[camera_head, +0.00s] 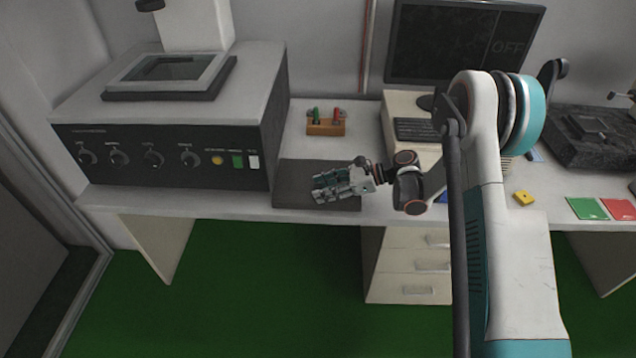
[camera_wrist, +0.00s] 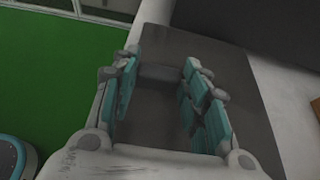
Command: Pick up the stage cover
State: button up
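I cannot tell for sure which thing is the stage cover. A framed flat panel with a dark glassy middle (camera_head: 168,70) lies on top of the large machine at the left in the head view. A small dark square piece (camera_head: 586,125) sits on the black slab at the far right. My gripper (camera_head: 322,187) is low over the dark grey mat (camera_head: 291,186), right of the machine's front corner. In the wrist view my gripper (camera_wrist: 157,77) has its teal fingers spread apart.
The machine (camera_head: 160,158) with knobs stands close left of my gripper. A wooden holder with red and green items (camera_head: 326,127) is behind it. A monitor (camera_head: 462,42), keyboard (camera_head: 415,130), yellow block (camera_head: 524,198) and green and red cards (camera_head: 587,208) are at the right.

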jog(key=c, duration=0.3)
jog(key=shift+c, duration=0.2)
